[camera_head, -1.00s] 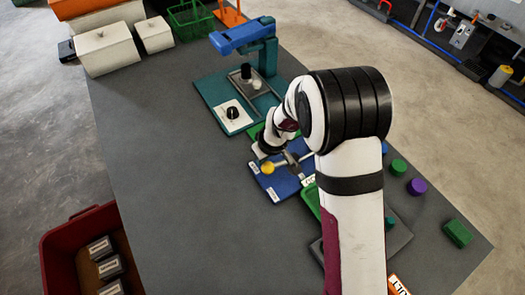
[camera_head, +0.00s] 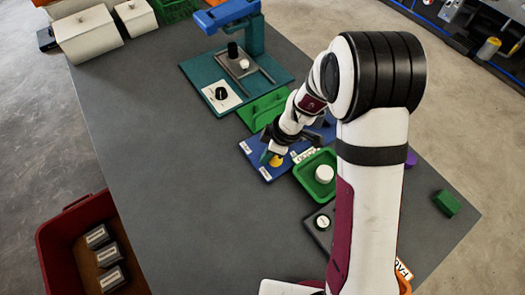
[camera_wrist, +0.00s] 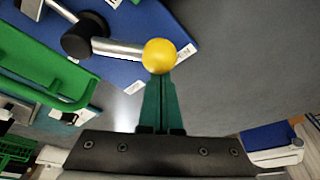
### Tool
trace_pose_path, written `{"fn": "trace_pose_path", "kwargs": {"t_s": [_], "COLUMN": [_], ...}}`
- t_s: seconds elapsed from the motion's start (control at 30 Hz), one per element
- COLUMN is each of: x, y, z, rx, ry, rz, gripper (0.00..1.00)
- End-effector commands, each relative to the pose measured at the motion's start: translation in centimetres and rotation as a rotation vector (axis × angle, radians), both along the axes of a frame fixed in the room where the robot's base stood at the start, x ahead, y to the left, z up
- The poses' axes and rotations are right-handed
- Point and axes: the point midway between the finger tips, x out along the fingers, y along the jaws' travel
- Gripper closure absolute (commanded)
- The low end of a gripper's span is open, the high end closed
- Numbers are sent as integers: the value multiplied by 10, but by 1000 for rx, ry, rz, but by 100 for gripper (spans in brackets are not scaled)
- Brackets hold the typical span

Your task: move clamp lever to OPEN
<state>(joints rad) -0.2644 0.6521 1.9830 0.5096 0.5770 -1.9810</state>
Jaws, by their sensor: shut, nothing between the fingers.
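The clamp lever has a yellow ball knob (camera_head: 276,160) over a blue plate (camera_head: 256,165). In the wrist view the knob (camera_wrist: 159,56) ends a metal rod (camera_wrist: 118,47) that runs left to a black pivot (camera_wrist: 82,38). The knob appears close to the upper right label. My gripper (camera_wrist: 159,84) is shut and empty, its green fingertips right beside the knob. I cannot tell whether they touch it. In the head view my gripper (camera_head: 265,157) is just left of the knob.
A green bracket (camera_wrist: 55,72) stands beside the blue plate; it also shows in the head view (camera_head: 265,108). A green tray (camera_head: 301,177) with a white round piece is to the right. A teal press (camera_head: 250,40) stands behind. The grey bench left of the plate is clear.

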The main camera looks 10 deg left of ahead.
Motion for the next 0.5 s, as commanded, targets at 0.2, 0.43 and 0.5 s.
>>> {"fn": "trace_pose_path", "kwargs": {"t_s": [0.2, 0.43, 0.5], "x": [-2, -2, -2], "y": [-4, -5, -6], "z": [0, 0, 0], "rx": [0, -2, -2], "ry": [-1, 0, 0], "rz": [-1, -2, -2], "gripper": [100, 100, 100]}}
